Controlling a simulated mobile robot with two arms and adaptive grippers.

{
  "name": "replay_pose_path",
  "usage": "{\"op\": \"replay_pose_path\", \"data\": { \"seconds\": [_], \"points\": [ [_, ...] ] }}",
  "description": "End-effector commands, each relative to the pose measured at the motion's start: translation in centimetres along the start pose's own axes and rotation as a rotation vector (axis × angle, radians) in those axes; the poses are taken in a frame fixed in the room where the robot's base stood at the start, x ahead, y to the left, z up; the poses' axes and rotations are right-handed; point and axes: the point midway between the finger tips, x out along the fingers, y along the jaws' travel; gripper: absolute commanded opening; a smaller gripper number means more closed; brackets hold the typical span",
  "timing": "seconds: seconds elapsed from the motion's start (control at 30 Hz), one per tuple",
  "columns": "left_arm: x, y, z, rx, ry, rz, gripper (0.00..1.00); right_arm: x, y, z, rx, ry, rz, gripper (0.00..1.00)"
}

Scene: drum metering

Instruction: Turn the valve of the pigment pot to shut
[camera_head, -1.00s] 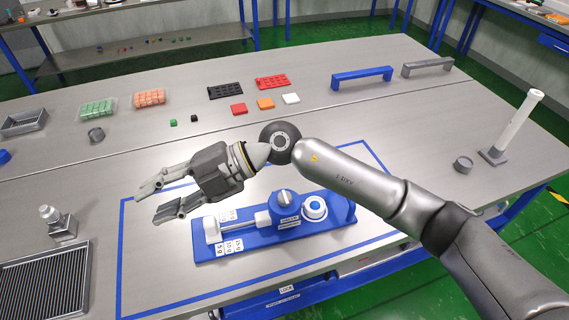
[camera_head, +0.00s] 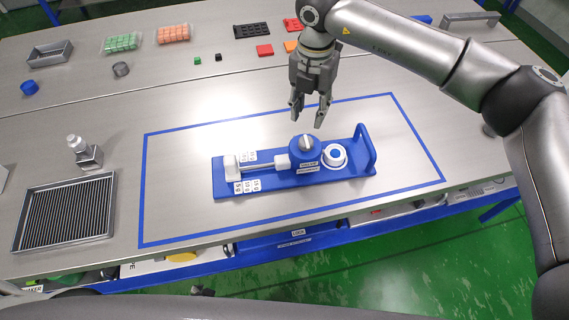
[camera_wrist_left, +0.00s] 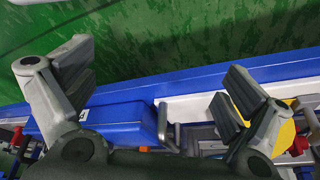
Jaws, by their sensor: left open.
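A blue rig (camera_head: 222,176) lies inside the blue outline on the table in the head view. On it stands a round blue pot (camera_head: 305,156) topped by a pale grey valve knob (camera_head: 306,142), with small unreadable labels in front. A white ring with a blue centre (camera_head: 334,154) sits to its right. My right gripper (camera_head: 309,113) hangs just behind and above the knob, fingers pointing down, apart and empty, not visibly touching it. My left gripper (camera_wrist_left: 155,66) is open and empty in the left wrist view, over the floor and the table's front side.
A blue upright handle (camera_head: 366,150) rises at the rig's right end. Coloured blocks and trays line the back.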

Motion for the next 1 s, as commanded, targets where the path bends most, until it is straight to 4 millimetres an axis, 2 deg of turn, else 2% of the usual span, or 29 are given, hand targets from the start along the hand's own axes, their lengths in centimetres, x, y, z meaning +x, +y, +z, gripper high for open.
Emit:
{"op": "replay_pose_path", "data": {
  "seconds": [0.03,0.2,0.4,0.5,0.7,1.0],
  "points": [
    [-0.5,-0.1,-2.4,0.011,0.047,0.014,0.99,0.0,0.0,0.0,-0.001,0.001,0.001,0.36],
    [-3.0,1.4,-9.3,0.026,0.182,0.092,0.99,0.0,0.0,0.0,-0.001,0.001,0.001,0.36],
    [-7.5,5.4,-15.2,0.042,0.303,0.229,0.99,0.0,0.0,-0.1,-0.002,0.002,0.002,0.36],
    [-10.3,8.0,-17.2,0.047,0.346,0.314,0.99,0.0,0.0,-0.1,-0.002,0.002,0.002,0.36],
    [-16.9,13.5,-19.3,0.043,0.396,0.500,0.99,0.0,0.0,-0.1,-0.002,0.002,0.002,0.36],
    [-26.9,19.6,-20.2,-0.008,0.408,0.757,0.99,0.0,0.1,-0.1,-0.002,0.002,0.002,0.36]
  ]
}}
